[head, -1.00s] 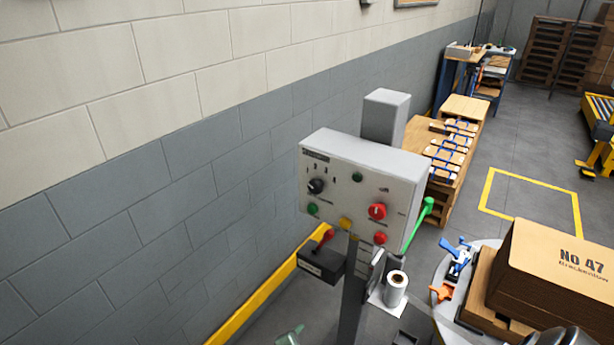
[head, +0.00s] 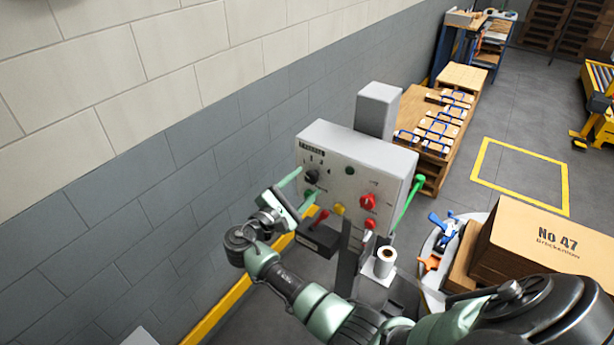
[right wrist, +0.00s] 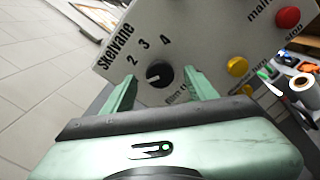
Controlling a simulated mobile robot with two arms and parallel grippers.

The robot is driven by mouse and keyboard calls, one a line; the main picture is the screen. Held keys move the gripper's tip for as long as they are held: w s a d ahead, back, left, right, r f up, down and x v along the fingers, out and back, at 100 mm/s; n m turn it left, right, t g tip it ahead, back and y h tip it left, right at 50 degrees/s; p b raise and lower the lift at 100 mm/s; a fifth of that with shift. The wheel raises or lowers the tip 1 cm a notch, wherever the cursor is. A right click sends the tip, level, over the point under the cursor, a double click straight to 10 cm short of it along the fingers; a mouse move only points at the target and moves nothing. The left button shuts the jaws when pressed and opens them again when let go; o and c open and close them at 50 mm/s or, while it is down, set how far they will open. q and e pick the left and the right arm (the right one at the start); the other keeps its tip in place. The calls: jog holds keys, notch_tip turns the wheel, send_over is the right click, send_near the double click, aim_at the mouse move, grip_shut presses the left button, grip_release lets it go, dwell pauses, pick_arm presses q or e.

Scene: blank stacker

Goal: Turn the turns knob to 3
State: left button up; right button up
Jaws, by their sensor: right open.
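The turns knob (head: 312,176) is a round black dial at the upper left of the grey control panel (head: 340,152). In the right wrist view the knob (right wrist: 159,74) has the figures 2, 3 and 4 around its upper side. Its pale mark points left, below the 2. My right gripper (head: 306,184) is open in front of the panel. In the right wrist view its green fingers stand one on each side of the knob. I cannot tell whether they touch it. The left finger covers part of the panel beside the scale. My left gripper is not in view.
A green lever (head: 410,198) sticks up at the right. The block wall stands left.

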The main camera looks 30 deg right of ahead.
jog(key=shift+x, duration=0.9)
grip_shut()
